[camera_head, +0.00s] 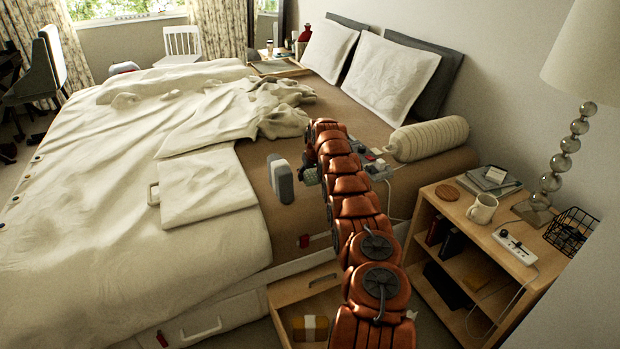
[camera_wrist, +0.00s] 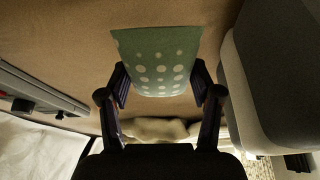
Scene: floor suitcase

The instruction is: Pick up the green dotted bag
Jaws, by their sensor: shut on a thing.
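The green bag with pale dots (camera_wrist: 158,58) sits between the two dark fingers of my gripper (camera_wrist: 160,88) in the wrist view. The fingers are shut on its sides, near its lower end in that picture. Brown bed cover lies behind the bag. In the head view a small green patch, likely the bag (camera_head: 309,175), shows just left of my arm. My arm hides the rest of it and most of my gripper there.
A grey and white rounded object (camera_head: 280,179) is close left of the bag; a similar one (camera_wrist: 268,75) fills the right of the wrist view. A grey item with small things (camera_head: 375,166) lies right of my arm. A bolster (camera_head: 428,139) and a nightstand (camera_head: 455,205) are further right.

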